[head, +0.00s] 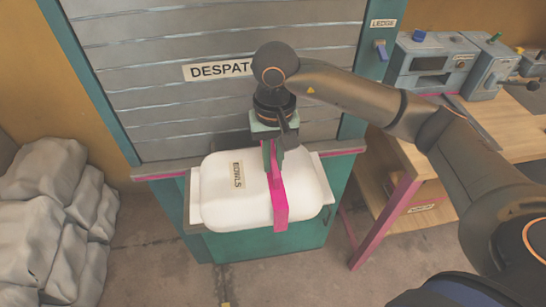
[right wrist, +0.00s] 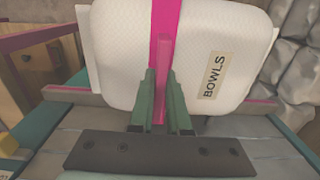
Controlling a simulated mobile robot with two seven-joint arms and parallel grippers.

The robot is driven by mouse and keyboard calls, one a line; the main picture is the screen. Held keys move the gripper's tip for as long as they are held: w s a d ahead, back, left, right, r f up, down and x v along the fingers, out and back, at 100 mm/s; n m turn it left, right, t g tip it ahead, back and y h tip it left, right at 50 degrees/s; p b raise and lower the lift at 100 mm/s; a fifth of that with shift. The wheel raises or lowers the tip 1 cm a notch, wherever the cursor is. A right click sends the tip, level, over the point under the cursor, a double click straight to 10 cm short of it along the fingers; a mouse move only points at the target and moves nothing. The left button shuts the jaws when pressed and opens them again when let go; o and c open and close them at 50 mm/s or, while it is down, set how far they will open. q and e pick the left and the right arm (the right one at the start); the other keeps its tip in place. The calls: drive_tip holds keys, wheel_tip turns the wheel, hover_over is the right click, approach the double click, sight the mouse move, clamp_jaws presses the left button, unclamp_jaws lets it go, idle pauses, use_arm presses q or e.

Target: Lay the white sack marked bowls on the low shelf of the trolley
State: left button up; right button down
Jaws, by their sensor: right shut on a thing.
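The white sack (head: 302,190) marked bowls is a plump, rounded block with a pink band (head: 278,205) across its middle and a BOWLS label. It is at the ledge of the despatch hatch, between pale side plates. My right gripper (head: 272,165) comes down from above and is shut on the upright pink grip of the band. The right wrist view shows the green fingers on either side of this pink grip (right wrist: 163,75), with the sack (right wrist: 205,55) beyond. I cannot tell whether the sack's underside touches the ledge. No trolley is recognisable, and my left gripper is out of view.
A closed grey shutter (head: 170,85) marked DESPATCH stands behind the sack, in a teal frame. Grey sacks (head: 45,215) are piled at left. A wooden bench (head: 400,160) with pink legs and grey machines (head: 435,65) stands at right. The floor (head: 300,275) in front is clear.

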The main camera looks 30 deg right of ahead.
drive_tip(key=shift+f+b, duration=0.1)
drive_tip(key=shift+b, duration=0.2)
drive_tip(key=c, duration=0.9)
unclamp_jaws()
